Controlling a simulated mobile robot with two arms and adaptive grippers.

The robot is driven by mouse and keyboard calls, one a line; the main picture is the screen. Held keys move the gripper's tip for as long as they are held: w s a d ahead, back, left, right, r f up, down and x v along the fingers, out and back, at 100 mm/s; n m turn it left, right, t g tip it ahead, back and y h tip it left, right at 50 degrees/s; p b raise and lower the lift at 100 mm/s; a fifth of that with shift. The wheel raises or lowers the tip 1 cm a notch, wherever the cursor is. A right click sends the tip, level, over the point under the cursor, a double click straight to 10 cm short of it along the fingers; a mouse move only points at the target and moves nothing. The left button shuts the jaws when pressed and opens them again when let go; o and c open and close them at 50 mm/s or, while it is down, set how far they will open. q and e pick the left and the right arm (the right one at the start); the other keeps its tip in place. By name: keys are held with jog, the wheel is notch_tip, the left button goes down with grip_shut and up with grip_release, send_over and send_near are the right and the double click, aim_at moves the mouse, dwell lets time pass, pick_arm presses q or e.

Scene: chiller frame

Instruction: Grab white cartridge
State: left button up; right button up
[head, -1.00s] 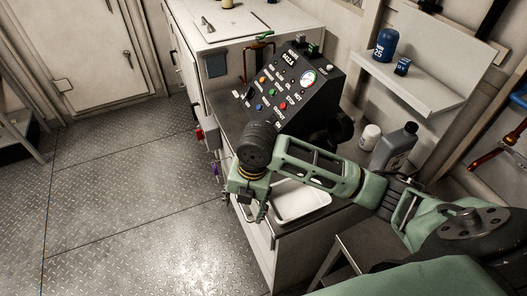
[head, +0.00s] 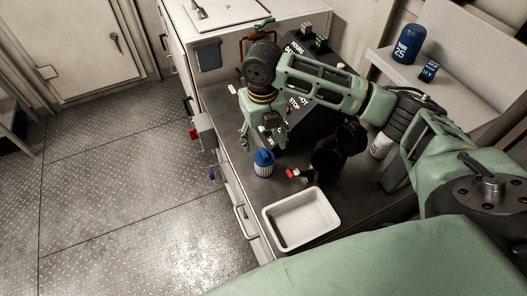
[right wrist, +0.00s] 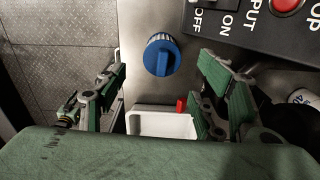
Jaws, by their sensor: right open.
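A small cartridge (head: 263,163) with a blue cap and a white ribbed body stands upright on the dark bench, near its left edge. Its blue top (right wrist: 160,55) shows in the right wrist view, between and beyond the two fingers. My right gripper (head: 262,138) is open and empty, just behind and above the cartridge in the head view. No contact with it shows. A white can (head: 380,146) stands further right on the bench, partly hidden by my right arm. My left gripper is not in view.
A white tray (head: 301,219) lies empty at the near end of the bench (head: 235,110). A small red item (head: 292,173) lies beside the cartridge. The black control panel (head: 300,80) stands behind, partly covered by my arm. A shelf with a blue bottle (head: 409,44) is at right.

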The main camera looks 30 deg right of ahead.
aim_at(263, 153)
jog(key=shift+s+a+f+p, duration=0.1)
jog(key=shift+s+f+p, duration=0.2)
jog(key=shift+f, duration=0.3)
jog(key=shift+s+a+f+p, duration=0.15)
jog(key=shift+f+p, duration=0.2)
jog(key=shift+f, duration=0.25)
jog(key=f, duration=0.1)
jog(key=f+p, duration=0.1)
jog(key=shift+w+d+f, duration=0.15)
jog(key=shift+d+f, duration=0.05)
jog(key=shift+f, duration=0.1)
jog(key=shift+w+f+p, duration=0.2)
jog(key=shift+f+p, duration=0.1)
jog(key=shift+f, duration=0.7)
jog(key=shift+c, duration=1.2)
jog(key=c, duration=1.2)
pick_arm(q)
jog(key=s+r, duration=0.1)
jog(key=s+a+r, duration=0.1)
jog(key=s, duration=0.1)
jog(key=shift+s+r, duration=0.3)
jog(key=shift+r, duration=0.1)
